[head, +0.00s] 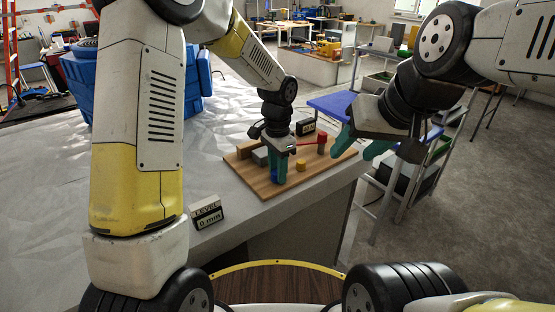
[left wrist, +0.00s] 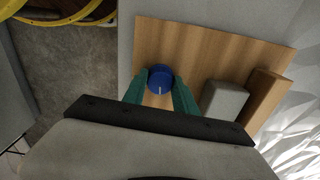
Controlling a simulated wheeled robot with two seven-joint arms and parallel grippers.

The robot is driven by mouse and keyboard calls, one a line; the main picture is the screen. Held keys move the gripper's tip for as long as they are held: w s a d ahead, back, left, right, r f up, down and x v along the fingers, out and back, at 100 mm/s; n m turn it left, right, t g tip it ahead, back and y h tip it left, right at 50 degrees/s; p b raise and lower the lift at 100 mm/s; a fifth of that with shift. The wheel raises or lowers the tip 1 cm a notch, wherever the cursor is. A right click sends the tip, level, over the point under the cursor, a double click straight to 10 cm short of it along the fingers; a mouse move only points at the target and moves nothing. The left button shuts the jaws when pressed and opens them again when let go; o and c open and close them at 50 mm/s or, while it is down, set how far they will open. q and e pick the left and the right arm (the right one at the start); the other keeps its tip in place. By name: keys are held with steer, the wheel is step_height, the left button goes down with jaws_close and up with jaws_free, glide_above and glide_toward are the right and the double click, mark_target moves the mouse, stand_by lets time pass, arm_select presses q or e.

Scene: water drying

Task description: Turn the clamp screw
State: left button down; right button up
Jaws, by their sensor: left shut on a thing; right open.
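A wooden board (head: 310,170) lies on the white-covered table near its right corner. In the left wrist view, my left gripper (left wrist: 160,88) has its green fingers on either side of a round blue knob (left wrist: 160,76) with a pale line on its face, and is shut on it. In the head view, my left gripper (head: 279,172) points down at the board's front, with the blue knob (head: 275,177) partly hidden between its fingers. My right gripper (head: 364,143) is open and empty, in the air to the right of the board.
The board also carries a grey block (head: 260,156), a wooden block (head: 247,148), a yellow knob (head: 300,165) and a red-topped part (head: 322,138). A display reading 0 mm (head: 207,212) stands at the front. Blue crates (head: 75,85) stand at left.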

arm_select(q)
steer(key=shift+m, duration=0.7)
steer(key=c, duration=1)
jaws_free()
steer(key=shift+r, duration=3.95)
